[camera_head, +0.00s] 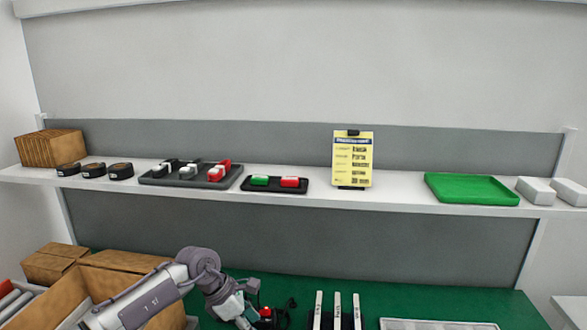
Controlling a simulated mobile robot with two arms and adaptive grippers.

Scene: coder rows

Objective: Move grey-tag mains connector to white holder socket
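A dark grey tray (150,181) on the shelf holds several small connector-like pieces. One at its left (161,171) has a white part, a middle one (187,172) looks whitish-grey, and one at its right (216,173) is red and white. I cannot tell which is the grey-tag mains connector. No white holder socket is clearly recognisable. My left gripper (248,312) is low over the green bench, below the shelf, beside a small red and black piece (266,313). Its fingers are too small and partly cut off to tell open or shut. My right gripper is not in view.
A smaller black tray (246,186) holds a green and a red block. A yellow sign (352,160), green tray (470,188) and white blocks (536,190) stand on the shelf. White upright strips (337,308) and a pale tray (440,325) are on the bench; cardboard boxes (125,260) are left.

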